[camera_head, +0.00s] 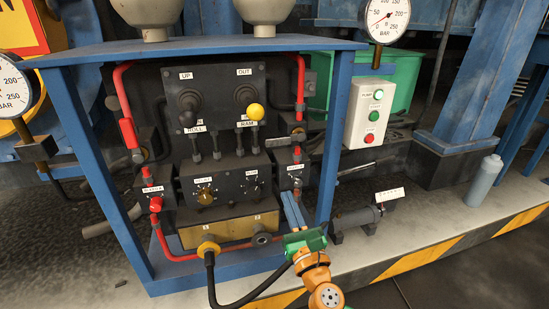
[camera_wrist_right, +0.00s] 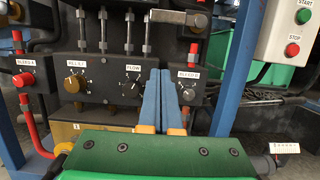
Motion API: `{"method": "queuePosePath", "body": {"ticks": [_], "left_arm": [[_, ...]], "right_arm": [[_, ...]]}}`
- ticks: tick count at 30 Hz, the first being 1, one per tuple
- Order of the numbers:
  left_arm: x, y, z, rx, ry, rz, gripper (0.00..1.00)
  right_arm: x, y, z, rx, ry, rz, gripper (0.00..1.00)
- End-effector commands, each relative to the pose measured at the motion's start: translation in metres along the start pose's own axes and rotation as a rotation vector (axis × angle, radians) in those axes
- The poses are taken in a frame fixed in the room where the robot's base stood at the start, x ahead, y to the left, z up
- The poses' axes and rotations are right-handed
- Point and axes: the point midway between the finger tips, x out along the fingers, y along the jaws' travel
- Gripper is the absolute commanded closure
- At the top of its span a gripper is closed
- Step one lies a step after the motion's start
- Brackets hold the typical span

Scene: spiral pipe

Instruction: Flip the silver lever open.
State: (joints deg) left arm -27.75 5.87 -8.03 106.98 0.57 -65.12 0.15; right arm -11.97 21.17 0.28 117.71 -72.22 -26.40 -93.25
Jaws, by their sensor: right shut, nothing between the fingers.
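The silver lever (camera_wrist_right: 178,17) shows in the wrist view as a grey handle lying level above a short upright post. In the head view the lever (camera_head: 277,142) sits at the right side of the black control panel, just above the right-hand knob box. My right gripper (camera_head: 289,195) has its blue fingers together and empty. Its fingertips also show in the wrist view (camera_wrist_right: 160,72). They are below the lever, in front of the knob boxes, and apart from the lever. My left gripper is not in view.
A blue frame (camera_head: 337,130) surrounds the panel. Two knobs (camera_head: 205,191) and a brass block (camera_head: 225,234) with a black hose are below. Red pipes (camera_head: 302,80) run up the sides. A white button box (camera_head: 369,113) hangs at right. A grey bottle (camera_head: 484,183) stands farther right.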

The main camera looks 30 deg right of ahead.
Motion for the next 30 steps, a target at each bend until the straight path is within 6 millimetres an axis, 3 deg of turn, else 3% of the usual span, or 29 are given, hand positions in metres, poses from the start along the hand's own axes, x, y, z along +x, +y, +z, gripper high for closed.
{"method": "queuePosePath", "body": {"ticks": [5, 16, 18, 22, 30], "left_arm": [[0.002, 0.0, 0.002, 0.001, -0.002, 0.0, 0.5], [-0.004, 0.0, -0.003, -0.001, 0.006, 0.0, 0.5], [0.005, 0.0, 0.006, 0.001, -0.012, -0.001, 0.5], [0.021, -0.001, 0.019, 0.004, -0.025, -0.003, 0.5], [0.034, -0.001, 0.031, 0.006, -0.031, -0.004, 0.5]], "right_arm": [[0.023, 0.0, 0.002, 0.0, -0.002, -0.001, 1.0], [0.103, -0.001, 0.001, 0.002, -0.002, -0.002, 1.0], [0.104, 0.0, 0.017, 0.002, -0.001, 0.001, 1.0], [0.107, 0.0, 0.031, 0.001, 0.0, 0.001, 1.0], [0.109, 0.0, 0.039, 0.002, 0.001, -0.001, 1.0]]}}
